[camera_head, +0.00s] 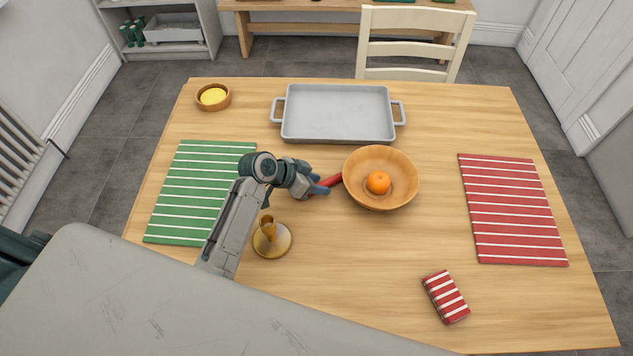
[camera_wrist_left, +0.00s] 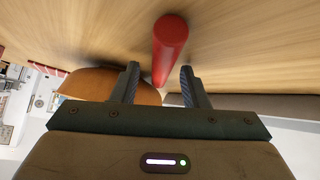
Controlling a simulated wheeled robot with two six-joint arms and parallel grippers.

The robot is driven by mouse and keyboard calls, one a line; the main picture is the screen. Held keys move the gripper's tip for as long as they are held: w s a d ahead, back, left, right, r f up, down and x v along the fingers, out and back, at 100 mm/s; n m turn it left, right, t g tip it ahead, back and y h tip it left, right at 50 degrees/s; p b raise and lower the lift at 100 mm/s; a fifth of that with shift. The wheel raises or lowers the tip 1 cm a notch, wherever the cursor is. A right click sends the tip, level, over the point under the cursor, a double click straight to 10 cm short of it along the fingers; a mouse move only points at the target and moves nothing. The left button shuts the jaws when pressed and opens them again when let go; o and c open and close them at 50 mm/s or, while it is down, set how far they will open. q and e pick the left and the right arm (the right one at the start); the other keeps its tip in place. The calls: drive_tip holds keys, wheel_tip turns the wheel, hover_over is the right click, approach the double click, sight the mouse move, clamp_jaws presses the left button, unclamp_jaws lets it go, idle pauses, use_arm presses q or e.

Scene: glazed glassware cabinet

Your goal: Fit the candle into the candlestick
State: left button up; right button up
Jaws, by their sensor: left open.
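The red candle (camera_head: 332,180) lies on the table, just left of the wooden bowl. My left gripper (camera_head: 318,188) is at the candle. In the left wrist view the candle (camera_wrist_left: 169,48) runs between the two open fingers (camera_wrist_left: 160,86), with a gap beside at least one finger. The brass candlestick (camera_head: 268,238) stands upright on the table, nearer to me and left of the gripper, beside my left forearm. Its round base (camera_head: 284,243) is partly in view. My right gripper does not show.
The wooden bowl (camera_head: 404,192) holding an orange (camera_head: 378,182) stands close to the gripper. A grey tray (camera_head: 338,112) lies behind. A green striped mat (camera_head: 190,190) is left, a red striped mat (camera_head: 510,210) right. A folded red cloth (camera_head: 446,297) lies front right; the table around it is clear.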

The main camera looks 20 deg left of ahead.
use_arm(q)
drive_tip(key=shift+s+a+r, duration=0.1)
drive_tip(key=shift+a+r, duration=0.1)
drive_tip(key=shift+r, duration=0.05)
drive_tip(key=b+v, duration=0.1)
drive_tip(key=v, duration=1)
drive_tip(key=shift+s+r+b, duration=0.2)
drive_tip(key=shift+b, duration=0.15)
drive_tip(key=shift+o, duration=0.5)
drive_tip(key=shift+a, duration=0.1)
